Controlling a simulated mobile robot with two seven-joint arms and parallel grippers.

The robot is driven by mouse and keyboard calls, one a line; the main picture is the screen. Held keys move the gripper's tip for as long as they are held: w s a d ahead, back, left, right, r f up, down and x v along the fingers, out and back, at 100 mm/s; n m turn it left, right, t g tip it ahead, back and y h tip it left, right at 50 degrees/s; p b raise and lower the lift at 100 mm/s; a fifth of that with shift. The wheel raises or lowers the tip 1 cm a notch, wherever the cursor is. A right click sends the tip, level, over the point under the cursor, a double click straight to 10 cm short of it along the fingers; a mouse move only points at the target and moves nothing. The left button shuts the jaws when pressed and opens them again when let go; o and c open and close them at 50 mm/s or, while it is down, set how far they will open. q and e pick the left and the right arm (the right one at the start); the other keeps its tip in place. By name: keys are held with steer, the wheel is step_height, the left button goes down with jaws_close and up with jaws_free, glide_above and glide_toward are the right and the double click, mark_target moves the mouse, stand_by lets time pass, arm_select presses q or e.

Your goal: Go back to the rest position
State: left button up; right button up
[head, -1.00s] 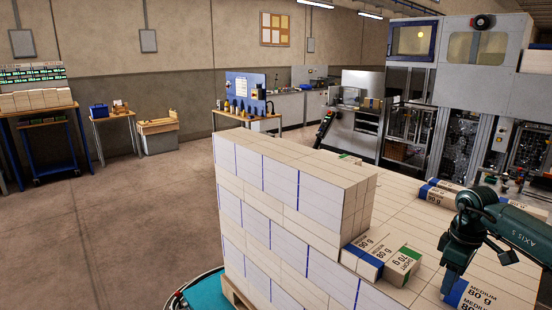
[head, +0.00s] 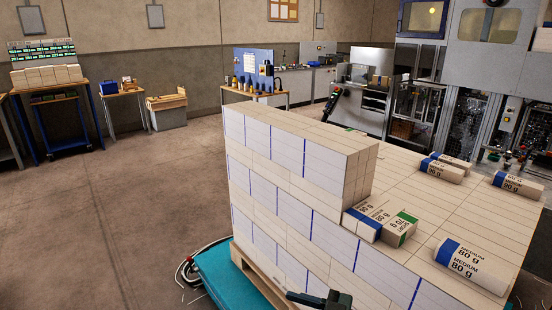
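A dark green part of one of my arms shows at the bottom edge of the head view; I cannot tell which arm. The tall stack of white reams (head: 262,185) stands on a wooden pallet (head: 262,283). Its left block is higher than the right part. A blue-banded MEDIUM 80 g ream (head: 475,262) lies on the lower top at the front right, with no gripper on it. A green-labelled SHORT 70 g ream (head: 398,230) and a blue-banded ream (head: 362,224) lie beside the high block.
More blue-banded reams (head: 517,185) and (head: 442,170) lie farther back on the lower top. A teal platform (head: 225,280) is under the pallet. Tables (head: 60,93) stand along the back left wall and machines (head: 465,80) at the back right. The floor (head: 130,200) at left is clear.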

arm_select(q)
steer(key=f, duration=0.1)
steer(key=a+f, duration=0.1)
steer(key=s+f, duration=0.1)
steer(key=shift+a+f+g+y, duration=0.2)
steer(key=shift+g+y, duration=0.1)
steer(key=shift+g, duration=0.1)
arm_select(e)
steer(key=s+d+f+m+t+h, duration=0.1)
steer(key=s+d+f+m+h, duration=0.5)
steer(key=s+f+h, duration=0.1)
steer(key=s+d+f+m+t+h, duration=0.2)
steer(key=s+d+f+m+h, duration=0.3)
steer(key=s+f, duration=0.4)
steer(key=shift+s+d+f+m+h, duration=0.4)
steer(key=shift+s+h, duration=0.2)
steer(key=shift+h, duration=0.3)
